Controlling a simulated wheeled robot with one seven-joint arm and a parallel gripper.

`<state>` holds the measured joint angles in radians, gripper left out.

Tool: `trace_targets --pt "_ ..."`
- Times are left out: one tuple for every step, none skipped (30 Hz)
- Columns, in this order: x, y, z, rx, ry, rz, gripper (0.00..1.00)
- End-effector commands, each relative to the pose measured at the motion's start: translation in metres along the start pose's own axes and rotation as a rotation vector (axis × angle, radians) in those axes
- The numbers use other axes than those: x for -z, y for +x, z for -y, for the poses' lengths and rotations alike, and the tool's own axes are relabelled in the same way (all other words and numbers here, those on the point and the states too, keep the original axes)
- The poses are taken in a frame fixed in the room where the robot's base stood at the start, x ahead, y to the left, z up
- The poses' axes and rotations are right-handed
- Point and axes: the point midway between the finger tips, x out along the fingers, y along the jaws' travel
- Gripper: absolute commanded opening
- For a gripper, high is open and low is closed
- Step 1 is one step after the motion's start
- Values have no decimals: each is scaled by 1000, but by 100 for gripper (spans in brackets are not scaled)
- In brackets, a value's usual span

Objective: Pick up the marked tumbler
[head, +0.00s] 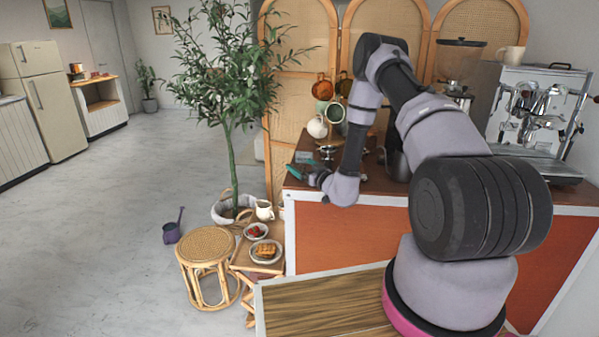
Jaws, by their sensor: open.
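I cannot pick out a mark on any cup, so I cannot tell which one is the marked tumbler. A dark metal cylinder (393,162) stands on the counter, partly hidden behind my arm. A group of cups hangs or stands on a stand left of my arm: an amber cup (323,90), a green-rimmed cup (334,113) and a white cup (317,127). My gripper (299,164) is open at the counter's left end, its teal-tipped fingers pointing left, below these cups. I see nothing between its fingers.
The brown counter (378,186) carries an espresso machine (538,112) and a grinder (459,64) at right. A white mug (511,55) stands on the machine. A potted tree (231,120), a stool (206,246) and a low table with plates (266,251) stand left.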

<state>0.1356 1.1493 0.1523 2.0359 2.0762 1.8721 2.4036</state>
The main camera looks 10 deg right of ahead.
Motion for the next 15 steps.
trace_targets --pt "0 0 0 0 0 0 100" --pt "0 0 0 0 0 0 100" --pt "0 0 0 0 0 0 92" --pt "0 0 0 0 0 0 81" --pt "0 0 0 0 0 0 69" --pt "0 0 0 0 0 0 54" --pt "0 0 0 0 0 0 43" --pt "0 0 0 0 0 0 31" --pt "0 0 0 0 0 0 16" --pt "0 0 0 0 0 0 9" --pt "0 0 0 0 0 0 9" --pt "0 0 0 0 0 0 9" --pt "0 0 0 0 0 0 9" --pt "0 0 0 0 0 0 9" --pt "0 0 0 0 0 0 9"
